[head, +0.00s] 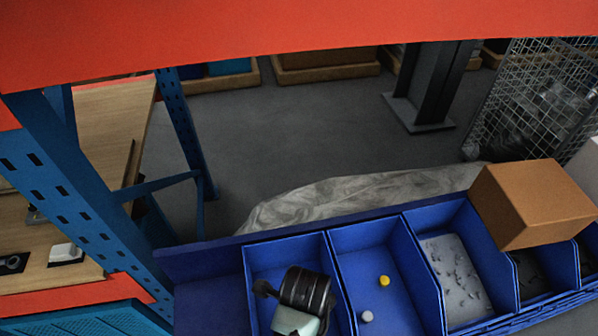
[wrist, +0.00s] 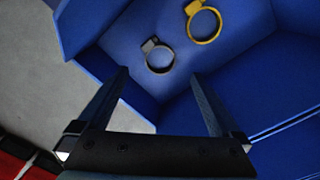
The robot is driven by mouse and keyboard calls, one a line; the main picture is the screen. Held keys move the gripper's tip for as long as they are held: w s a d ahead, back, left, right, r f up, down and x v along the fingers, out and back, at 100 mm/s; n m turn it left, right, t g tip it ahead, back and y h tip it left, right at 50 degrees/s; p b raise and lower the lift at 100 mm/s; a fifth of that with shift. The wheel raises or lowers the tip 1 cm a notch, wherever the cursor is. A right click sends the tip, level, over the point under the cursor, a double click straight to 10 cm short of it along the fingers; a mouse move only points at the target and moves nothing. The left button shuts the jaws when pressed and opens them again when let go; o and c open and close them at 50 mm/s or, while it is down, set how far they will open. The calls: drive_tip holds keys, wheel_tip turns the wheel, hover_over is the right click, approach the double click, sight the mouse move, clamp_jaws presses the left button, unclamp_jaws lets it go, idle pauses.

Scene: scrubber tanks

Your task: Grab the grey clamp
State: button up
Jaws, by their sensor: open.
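The grey clamp (wrist: 150,44), a small ring with a screw housing, lies flat on the floor of a blue bin in the wrist view. In the head view it is a small grey spot (head: 367,316) low in the second compartment. A yellow clamp (wrist: 193,9) lies beyond it to the right; it also shows in the head view (head: 384,281). My gripper (wrist: 159,75) is open and empty, its two dark fingers spread wide. In the wrist picture the grey clamp appears just past the fingertips, between their lines. No contact shows.
Blue divider walls (head: 332,268) separate the compartments. A dark ribbed cylinder with a pale block (head: 305,290) shows over the left compartment; it may be part of my arm. A cardboard box (head: 530,205) sits over the right compartments. An orange beam (head: 300,35) crosses above.

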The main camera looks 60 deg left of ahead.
drive_tip(key=shift+a+f+p, duration=0.1)
drive_tip(key=shift+f+p, duration=0.6)
drive_tip(key=shift+f, duration=2.45)
drive_tip(key=shift+c, duration=0.3)
drive_tip(key=c, duration=1.4)
drive_tip(key=shift+o, duration=0.2)
drive_tip(key=shift+r, duration=0.15)
